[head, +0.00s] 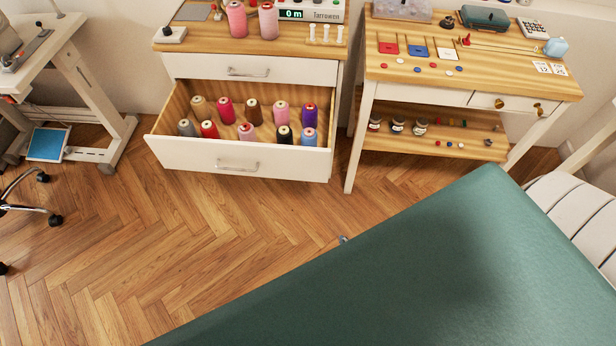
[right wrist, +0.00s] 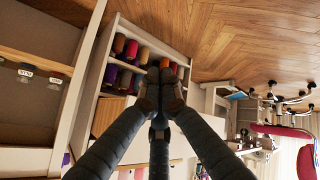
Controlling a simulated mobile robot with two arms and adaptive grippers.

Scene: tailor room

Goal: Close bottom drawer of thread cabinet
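The thread cabinet (head: 254,65) is white with a wooden top. Its bottom drawer (head: 238,160) is pulled well out, with two rows of coloured thread spools inside and a metal handle (head: 237,167) on its front. The drawer above it (head: 250,69) is closed. In the right wrist view the picture is turned sideways, with the open drawer and its spools (right wrist: 134,50) ahead. There my right gripper (right wrist: 160,88) has its dark fingertips together, with nothing visible held. In the head view only a small grey piece, perhaps its tip (head: 343,239), shows beside the green surface. My left gripper is not visible.
A large green surface (head: 450,270) fills the lower right foreground. A wooden table (head: 475,80) stands right of the cabinet. A white-framed stand (head: 95,85) and chair base (head: 30,205) are at left. Herringbone floor (head: 200,240) before the drawer is clear.

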